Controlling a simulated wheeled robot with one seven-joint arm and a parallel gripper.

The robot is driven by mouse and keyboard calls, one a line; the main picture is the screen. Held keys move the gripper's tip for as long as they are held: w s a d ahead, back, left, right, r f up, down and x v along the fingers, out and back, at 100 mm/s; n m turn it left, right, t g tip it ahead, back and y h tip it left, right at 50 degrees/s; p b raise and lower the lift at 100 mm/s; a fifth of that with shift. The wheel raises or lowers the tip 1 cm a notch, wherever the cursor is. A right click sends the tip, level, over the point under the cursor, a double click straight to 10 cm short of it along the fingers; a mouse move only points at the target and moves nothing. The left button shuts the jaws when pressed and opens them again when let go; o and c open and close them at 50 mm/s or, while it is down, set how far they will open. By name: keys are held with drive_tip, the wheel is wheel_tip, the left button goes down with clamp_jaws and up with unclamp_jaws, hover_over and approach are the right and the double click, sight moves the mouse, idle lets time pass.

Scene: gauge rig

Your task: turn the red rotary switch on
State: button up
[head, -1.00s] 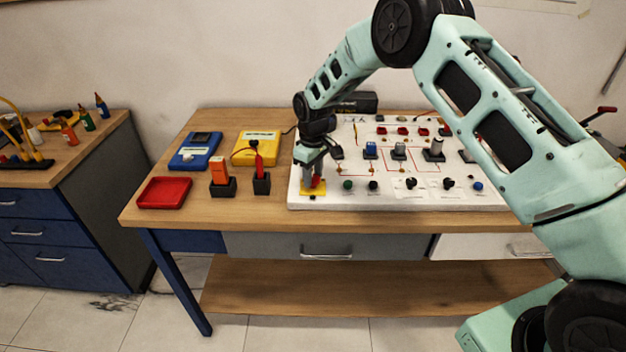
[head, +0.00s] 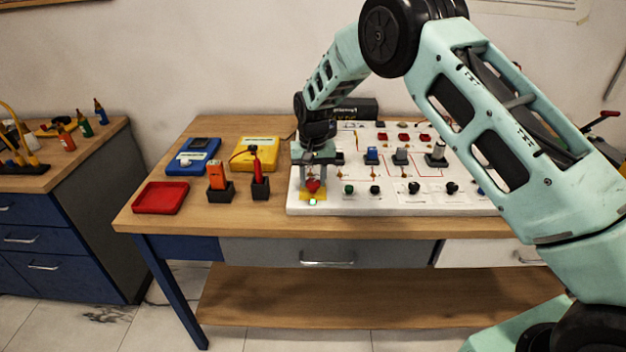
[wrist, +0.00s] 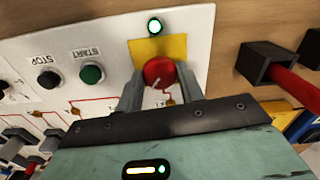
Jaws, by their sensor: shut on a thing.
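The red rotary switch (wrist: 158,71) sits on a yellow plate (wrist: 176,46) at the near left corner of the white panel. It also shows in the head view (head: 313,186). A white mark on the knob points down and left in the wrist view. My gripper (wrist: 160,86) is shut on the red knob, one finger on each side; it shows in the head view (head: 313,183) too. A small lamp (wrist: 155,26) beside the yellow plate glows green.
Black STOP (wrist: 48,79) and green START (wrist: 92,74) buttons are next to the switch on the white panel (head: 385,207). An orange tool (head: 217,174) and a red probe (head: 256,166) stand in black holders left of the panel. A red tray (head: 160,198) lies farther left.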

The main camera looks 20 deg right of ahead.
sight(313, 182)
drive_tip(key=shift+r+m, duration=0.1)
drive_tip(key=shift+m, duration=0.4)
drive_tip(key=o, duration=1)
wheel_tip(313, 182, up, 17)
drive_tip(key=b, duration=0.3)
drive_tip(key=shift+r, duration=0.2)
